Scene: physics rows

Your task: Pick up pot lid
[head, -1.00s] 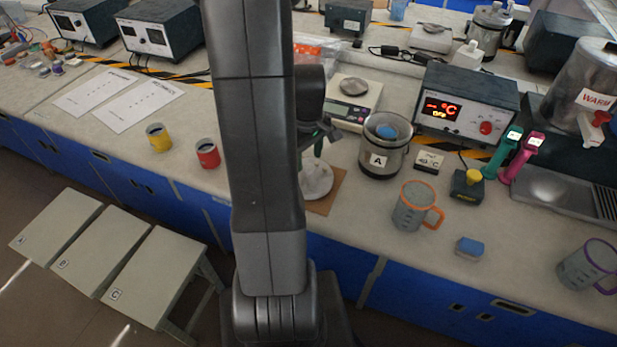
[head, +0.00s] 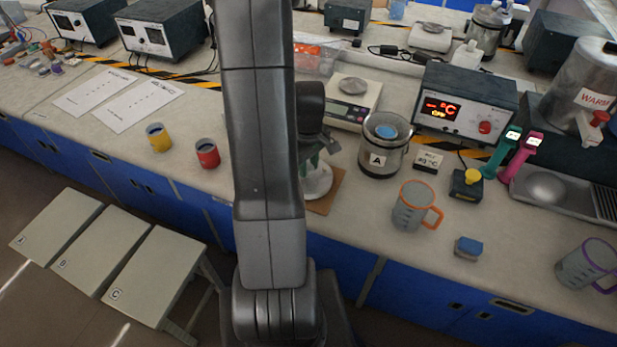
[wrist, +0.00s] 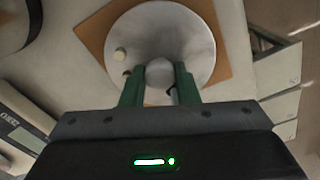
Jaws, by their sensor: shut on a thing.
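The pot lid (wrist: 192,38) is a round, pale grey metal disc with a knob (wrist: 159,72) near its lower edge in the wrist view. It is over a brown square mat (wrist: 234,64). In the head view the lid (head: 319,184) shows just right of my arm, partly hidden by my gripper (head: 312,160). My gripper's green fingers (wrist: 159,76) stand on either side of the knob and are shut on it. I cannot tell whether the lid touches the mat. The steel pot marked A (head: 381,160) stands to the right, with something blue at its top.
A scale (head: 352,100) stands behind the lid. A heater box (head: 465,105), an orange-rimmed jug (head: 411,207) and a blue block (head: 468,247) are to the right. Red (head: 207,154) and yellow (head: 159,138) cups stand left of my arm. The counter's front edge is close.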

